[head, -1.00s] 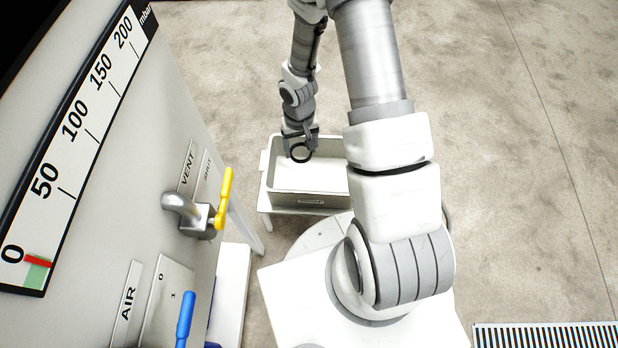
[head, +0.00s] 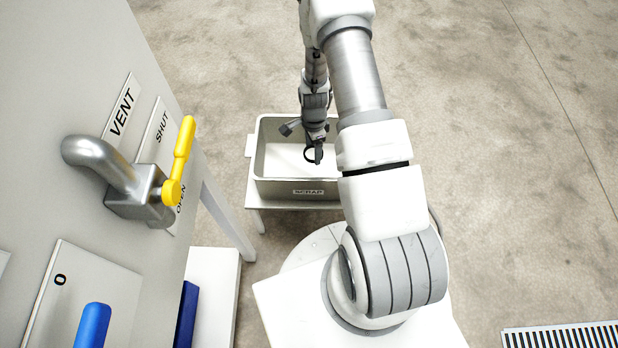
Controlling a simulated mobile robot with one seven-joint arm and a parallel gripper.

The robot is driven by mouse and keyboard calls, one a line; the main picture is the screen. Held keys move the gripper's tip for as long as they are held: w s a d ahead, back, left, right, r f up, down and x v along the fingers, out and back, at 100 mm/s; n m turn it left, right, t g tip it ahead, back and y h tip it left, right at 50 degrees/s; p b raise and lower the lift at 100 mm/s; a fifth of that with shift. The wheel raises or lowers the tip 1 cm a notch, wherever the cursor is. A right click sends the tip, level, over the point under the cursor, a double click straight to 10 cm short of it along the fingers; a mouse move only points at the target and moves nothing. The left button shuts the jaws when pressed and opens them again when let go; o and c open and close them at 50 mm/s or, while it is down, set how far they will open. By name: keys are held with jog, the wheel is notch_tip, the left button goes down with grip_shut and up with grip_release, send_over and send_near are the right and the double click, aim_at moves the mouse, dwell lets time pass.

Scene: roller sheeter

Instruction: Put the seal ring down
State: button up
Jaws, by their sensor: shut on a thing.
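The seal ring (head: 307,158) is a thin black ring, seen in the head view over the inside of a grey tray labelled SCRAP (head: 263,165). My gripper (head: 317,153) points down over the tray and is shut on the ring. The ring shows against the tray's pale floor. I cannot tell how far above the floor it is. My arm hides the tray's right end.
The tray stands on a small white table (head: 252,199). At left is a grey panel with a vent valve and its yellow lever (head: 181,160), and a blue handle (head: 92,326). A floor grate (head: 565,336) lies at lower right. The floor at right is clear.

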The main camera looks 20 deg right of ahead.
aim_at(317, 172)
jog(key=f+m+b, duration=0.1)
jog(key=f+b, duration=0.1)
jog(key=f, duration=0.3)
jog(key=d+f+m+b, duration=0.1)
jog(key=f+m+b, duration=0.1)
jog(key=f, duration=0.4)
jog(key=w+d+f+m+b, duration=0.1)
jog(key=f+b, duration=0.3)
jog(key=f, duration=0.2)
jog(key=shift+d, duration=0.1)
jog(key=shift+f, duration=0.15)
jog(key=o, duration=1.2)
jog(key=shift+o, duration=0.2)
